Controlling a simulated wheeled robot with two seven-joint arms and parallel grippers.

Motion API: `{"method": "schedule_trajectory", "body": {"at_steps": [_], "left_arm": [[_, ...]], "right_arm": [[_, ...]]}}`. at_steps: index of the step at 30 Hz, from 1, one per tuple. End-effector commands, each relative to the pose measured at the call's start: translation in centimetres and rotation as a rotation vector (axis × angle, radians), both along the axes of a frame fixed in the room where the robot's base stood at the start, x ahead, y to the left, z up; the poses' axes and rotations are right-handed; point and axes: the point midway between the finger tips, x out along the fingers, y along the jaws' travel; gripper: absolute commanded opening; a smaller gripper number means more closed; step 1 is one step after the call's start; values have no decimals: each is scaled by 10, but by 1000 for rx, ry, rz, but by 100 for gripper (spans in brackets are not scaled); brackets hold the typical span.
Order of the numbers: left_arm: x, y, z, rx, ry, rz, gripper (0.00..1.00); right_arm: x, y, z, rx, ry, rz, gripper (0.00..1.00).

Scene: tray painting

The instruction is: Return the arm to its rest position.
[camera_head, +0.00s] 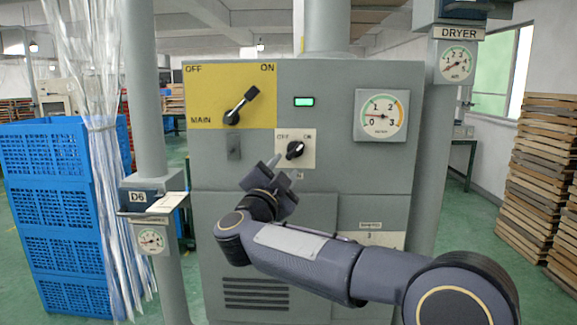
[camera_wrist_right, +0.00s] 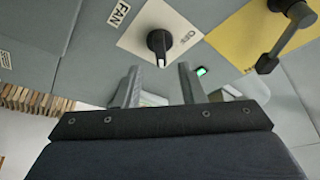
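My right arm comes in from the lower right in the head view. Its gripper (camera_head: 282,170) is open and empty, just below the small black fan knob (camera_head: 294,149) on the grey cabinet (camera_head: 235,215). In the right wrist view, the two fingers (camera_wrist_right: 157,84) stand apart, and the fan knob (camera_wrist_right: 159,42) shows beyond their tips, not held. The main lever (camera_head: 242,104) on the yellow plate slants up right toward ON. My left gripper is not in view.
A green lamp (camera_head: 304,101) glows above the knob, beside a dial gauge (camera_head: 381,115). Stacked boards (camera_head: 540,170) stand right.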

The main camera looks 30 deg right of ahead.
Motion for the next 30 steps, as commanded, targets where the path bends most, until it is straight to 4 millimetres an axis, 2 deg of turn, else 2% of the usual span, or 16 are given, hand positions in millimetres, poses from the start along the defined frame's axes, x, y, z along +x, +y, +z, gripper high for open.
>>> {"method": "schedule_trajectory", "body": {"at_steps": [20, 23, 26, 28, 30], "left_arm": [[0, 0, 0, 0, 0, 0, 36], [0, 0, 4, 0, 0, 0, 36], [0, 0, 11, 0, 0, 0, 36], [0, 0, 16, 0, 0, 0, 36], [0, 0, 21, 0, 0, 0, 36]], "right_arm": [[-5, 4, 1, -6, 0, 22, 36], [-7, 4, 8, -28, 11, 123, 36], [-14, 12, 13, -70, 54, 315, 36], [-26, 24, 7, -99, 115, 475, 36], [-45, 41, -9, -125, 203, 635, 36]]}}
